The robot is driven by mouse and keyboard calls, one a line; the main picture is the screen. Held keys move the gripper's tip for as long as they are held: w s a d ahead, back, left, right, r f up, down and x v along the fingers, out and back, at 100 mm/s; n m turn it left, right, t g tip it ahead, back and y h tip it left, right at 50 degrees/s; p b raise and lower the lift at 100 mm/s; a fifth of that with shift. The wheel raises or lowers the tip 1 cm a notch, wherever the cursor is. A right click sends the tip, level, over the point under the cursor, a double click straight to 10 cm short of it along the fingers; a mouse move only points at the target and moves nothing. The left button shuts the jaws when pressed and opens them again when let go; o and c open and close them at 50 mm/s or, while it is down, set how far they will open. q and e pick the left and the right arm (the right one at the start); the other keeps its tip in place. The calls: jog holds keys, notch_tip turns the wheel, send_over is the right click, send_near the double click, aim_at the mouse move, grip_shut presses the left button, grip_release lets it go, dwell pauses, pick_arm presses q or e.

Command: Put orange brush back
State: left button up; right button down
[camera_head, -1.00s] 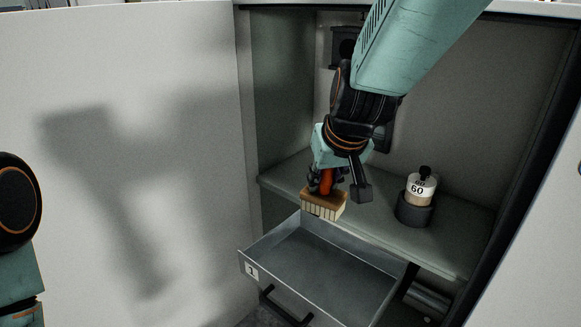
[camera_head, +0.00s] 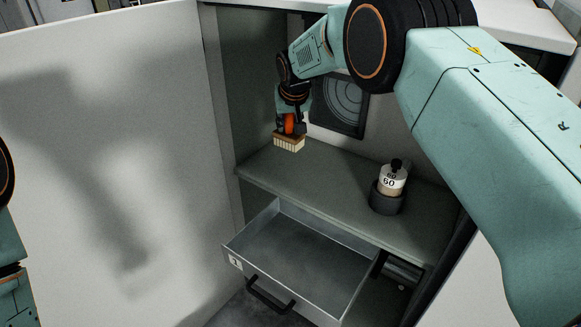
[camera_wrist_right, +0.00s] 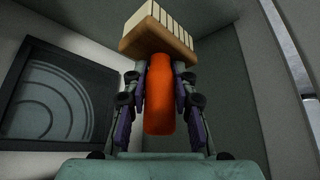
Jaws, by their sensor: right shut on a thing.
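The orange brush has an orange handle, a brown wooden block and pale bristles. In the head view the brush (camera_head: 289,142) is held just above the back left part of the shelf (camera_head: 330,190), bristles down; I cannot tell whether it touches the shelf. My right gripper (camera_head: 291,125) is shut on its handle. In the right wrist view the orange handle (camera_wrist_right: 159,95) sits between the two fingers of my right gripper (camera_wrist_right: 159,85), with the block and bristles beyond. My left gripper is out of view; only part of my left arm shows at the left edge.
A grey drawer (camera_head: 300,255) labelled 1 is open and empty below the shelf. A jar marked 60 (camera_head: 392,180) stands in a dark round holder (camera_head: 386,201) on the shelf's right. A dark panel with circular rings (camera_head: 340,103) is on the back wall. The shelf's middle is clear.

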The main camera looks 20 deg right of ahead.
jog(key=shift+w+d, duration=0.2)
jog(key=shift+d, duration=0.05)
jog(key=shift+d+f, duration=0.1)
jog(key=shift+f, duration=0.05)
notch_tip(320, 180, down, 10)
jog(key=b, duration=0.3)
jog(key=shift+w+b, duration=0.1)
jog(key=shift+b, duration=0.3)
jog(key=shift+w, duration=0.1)
jog(key=shift+f, duration=0.1)
jog(key=c, duration=1.1)
grip_release()
